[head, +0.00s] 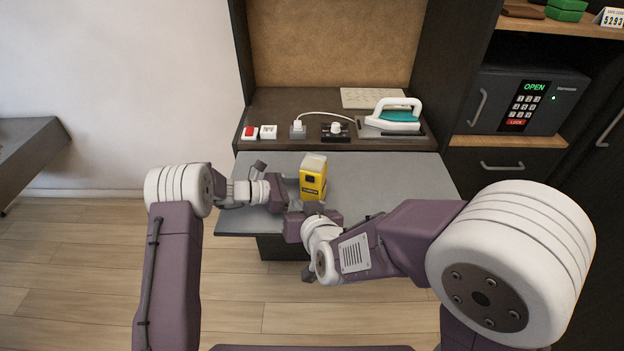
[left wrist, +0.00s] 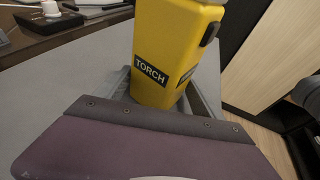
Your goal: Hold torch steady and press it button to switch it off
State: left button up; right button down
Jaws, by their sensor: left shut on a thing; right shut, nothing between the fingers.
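The yellow torch (head: 313,180) stands upright over the grey pull-out surface, its pale lens end upward. In the left wrist view the torch (left wrist: 176,50) shows its TORCH label and a dark button (left wrist: 210,33) on its right side. My left gripper (head: 296,190) comes from the left and is shut on the torch's lower body; its fingers (left wrist: 160,92) flank the torch. My right gripper (head: 314,207) is shut and empty, just in front of the torch's lower part. I cannot tell whether it touches the torch. Whether the lamp is lit is unclear.
The grey surface (head: 400,185) is mostly bare around the torch. Behind it, the dark shelf holds an iron (head: 396,115), a plug in a socket (head: 298,128), a dial box (head: 336,130) and a red switch (head: 250,132). A safe (head: 520,100) is at right.

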dwell(0.3)
pick_arm(q)
jog(key=o, duration=1)
jog(key=v, duration=1.2)
jog(key=s+d+f+m+g+y+p, duration=0.15)
jog(key=s+m+g+y+p, duration=0.3)
jog(key=s, duration=0.55)
jog(key=s+a+m+y, duration=0.3)
jog(key=s+m, duration=0.3)
jog(key=m, duration=0.2)
jog(key=s+a+r+m+t+y, duration=0.1)
jog(key=s+a+m+y, duration=0.3)
jog(key=s+m+y, duration=0.2)
jog(key=s+m+p, duration=0.1)
jog(key=m, duration=0.1)
jog(key=shift+s+a+r+m, duration=0.15)
jog(key=shift+s+r+m, duration=0.05)
jog(key=shift+s+m, duration=0.15)
pick_arm(e)
jog(key=s+d+f+g+h, duration=0.2)
jog(key=s+d+g, duration=0.3)
jog(key=d, duration=0.5)
jog(key=s+d+f+m+g+h, duration=0.1)
jog(key=s+d+f+g+h, duration=0.1)
jog(key=s+d+g, duration=0.3)
jog(key=s+d+f, duration=0.1)
jog(key=s+d, duration=0.3)
jog(key=d, duration=0.2)
jog(key=shift+f+m, duration=0.2)
jog(key=shift+m, duration=0.1)
